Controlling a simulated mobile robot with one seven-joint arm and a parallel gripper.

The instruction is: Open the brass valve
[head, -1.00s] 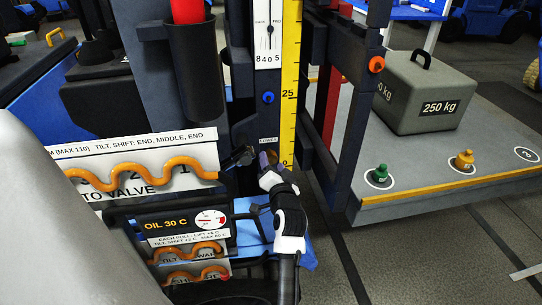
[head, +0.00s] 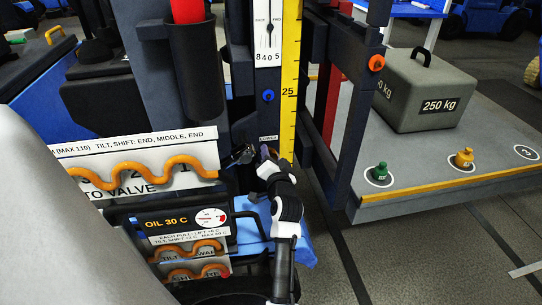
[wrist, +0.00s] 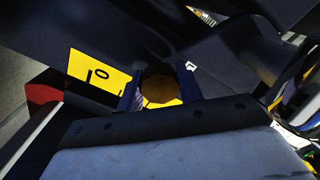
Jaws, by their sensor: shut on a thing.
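My gripper (head: 267,153) is at the mast, just under a small label reading LOWER (head: 267,138). In the wrist view its two blue fingers (wrist: 160,92) stand on either side of a round, brownish brass-coloured part, which looks like the brass valve (wrist: 158,84). The gripper is shut on it. In the head view the valve is hidden behind the gripper and wrist. How far the valve is turned cannot be told.
A yellow scale (head: 289,95) runs up the mast beside the gripper. An oil gauge (head: 210,216) and orange wavy tubes (head: 145,170) are at left.

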